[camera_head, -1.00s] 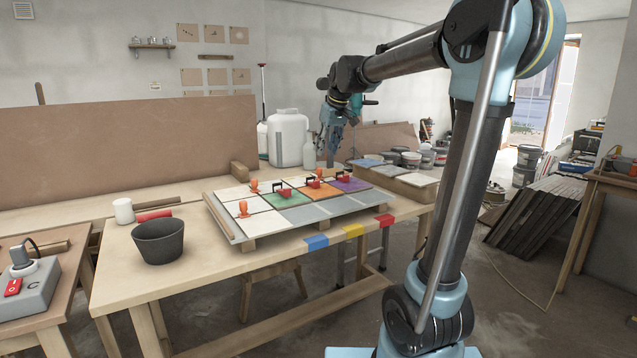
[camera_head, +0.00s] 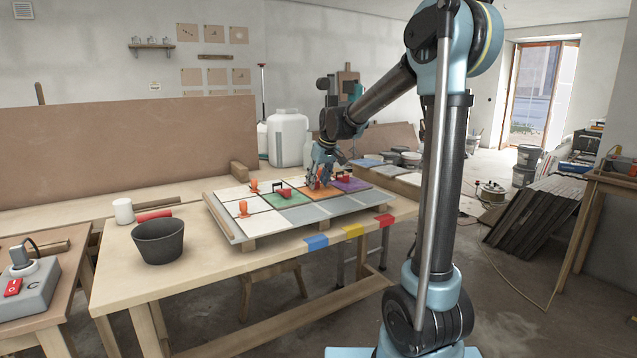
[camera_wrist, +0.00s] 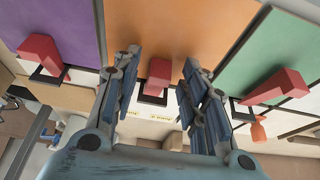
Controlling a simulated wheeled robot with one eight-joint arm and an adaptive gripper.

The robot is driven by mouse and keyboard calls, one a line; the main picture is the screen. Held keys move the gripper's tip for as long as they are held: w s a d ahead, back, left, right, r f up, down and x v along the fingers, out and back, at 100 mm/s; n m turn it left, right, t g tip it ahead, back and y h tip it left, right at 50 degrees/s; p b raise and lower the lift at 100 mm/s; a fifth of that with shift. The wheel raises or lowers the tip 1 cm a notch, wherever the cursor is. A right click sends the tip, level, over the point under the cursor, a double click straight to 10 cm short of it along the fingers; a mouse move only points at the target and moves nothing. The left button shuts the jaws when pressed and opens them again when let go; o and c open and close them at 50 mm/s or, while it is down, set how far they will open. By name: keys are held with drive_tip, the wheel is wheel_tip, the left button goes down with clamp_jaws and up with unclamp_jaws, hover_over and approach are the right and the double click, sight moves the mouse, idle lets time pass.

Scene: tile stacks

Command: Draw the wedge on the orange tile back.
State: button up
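The orange tile (camera_head: 312,194) lies between the green and purple tiles on the table; it also shows in the wrist view (camera_wrist: 180,25). Its red wedge (camera_wrist: 158,73) sits in a dark clip at the tile's edge, in the middle of the wrist view. My gripper (camera_head: 321,182) is low over the orange tile. In the wrist view, my gripper (camera_wrist: 160,68) is open, with one finger on each side of the wedge and a gap to each. In the head view the gripper largely hides this wedge.
Similar red wedges stand at the purple tile (camera_wrist: 41,50) and the green tile (camera_wrist: 280,86), close outside the fingers. Orange upright pieces (camera_head: 243,209) stand among the pale tiles. A dark bucket (camera_head: 158,243) is at the table's front left.

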drive_tip(key=shift+f, duration=0.1)
clamp_jaws()
drive_tip(key=shift+s+d+r, duration=0.25)
drive_tip(key=shift+s+d, duration=0.4)
drive_tip(key=shift+s, duration=0.2)
drive_tip(key=shift+s+d+r, duration=0.2)
drive_tip(key=shift+s+d, duration=0.4)
drive_tip(key=shift+s, duration=0.25)
unclamp_jaws()
drive_tip(key=shift+s, duration=0.1)
drive_tip(key=v, duration=1.2)
drive_tip(key=shift+f, duration=0.1)
